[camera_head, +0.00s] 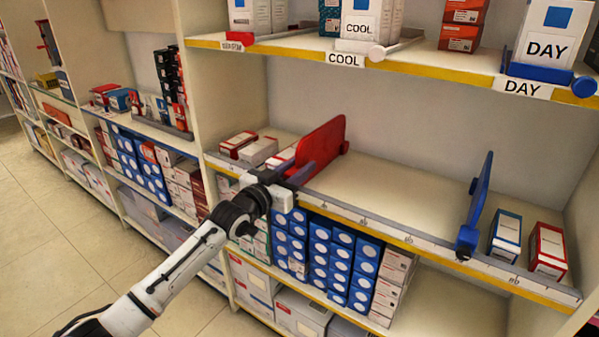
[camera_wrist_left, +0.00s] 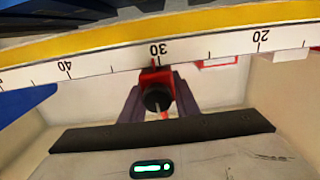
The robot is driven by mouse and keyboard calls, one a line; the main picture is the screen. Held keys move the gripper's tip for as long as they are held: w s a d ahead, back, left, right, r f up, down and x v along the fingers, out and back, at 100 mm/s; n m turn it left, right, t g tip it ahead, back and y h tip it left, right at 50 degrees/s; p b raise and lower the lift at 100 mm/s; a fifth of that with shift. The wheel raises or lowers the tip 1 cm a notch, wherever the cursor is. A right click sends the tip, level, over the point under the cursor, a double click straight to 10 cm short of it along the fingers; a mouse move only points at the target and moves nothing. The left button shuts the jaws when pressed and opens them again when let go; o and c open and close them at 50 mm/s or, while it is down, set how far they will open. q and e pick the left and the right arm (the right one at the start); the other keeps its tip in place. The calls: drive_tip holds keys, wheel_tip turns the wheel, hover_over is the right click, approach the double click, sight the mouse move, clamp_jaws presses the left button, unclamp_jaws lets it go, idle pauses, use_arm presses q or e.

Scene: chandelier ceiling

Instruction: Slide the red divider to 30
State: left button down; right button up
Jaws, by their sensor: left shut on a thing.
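The red divider (camera_head: 320,143) stands upright on the middle shelf, across its depth. My left gripper (camera_head: 296,176) is at the shelf's front edge, shut on the red divider's front end. In the left wrist view, the fingers (camera_wrist_left: 158,103) close around the red divider's front piece (camera_wrist_left: 150,76), which has a round black knob. The scale strip (camera_wrist_left: 205,57) shows 40, 30 and 20. The red front piece sits at the 30 mark, just under the number. The right gripper is not in view.
A blue divider (camera_head: 477,207) stands farther right on the same shelf, with boxes (camera_head: 505,236) beyond it. Small boxes (camera_head: 258,151) lie left of the red divider. The shelf between the dividers is bare.

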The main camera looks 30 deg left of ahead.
use_arm(q)
drive_tip(key=shift+a, duration=0.35)
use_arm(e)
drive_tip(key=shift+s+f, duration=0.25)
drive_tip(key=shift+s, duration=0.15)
use_arm(q)
drive_tip(key=c, duration=1.4)
unclamp_jaws()
drive_tip(key=shift+o, duration=0.2)
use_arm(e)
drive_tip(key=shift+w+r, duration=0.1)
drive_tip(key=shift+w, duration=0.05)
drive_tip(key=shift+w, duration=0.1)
use_arm(q)
drive_tip(key=shift+s, duration=0.1)
drive_tip(key=s, duration=0.6)
drive_tip(key=s+p, duration=0.1)
drive_tip(key=s, duration=0.2)
drive_tip(key=shift+a, duration=0.35)
drive_tip(key=shift+s, duration=0.5)
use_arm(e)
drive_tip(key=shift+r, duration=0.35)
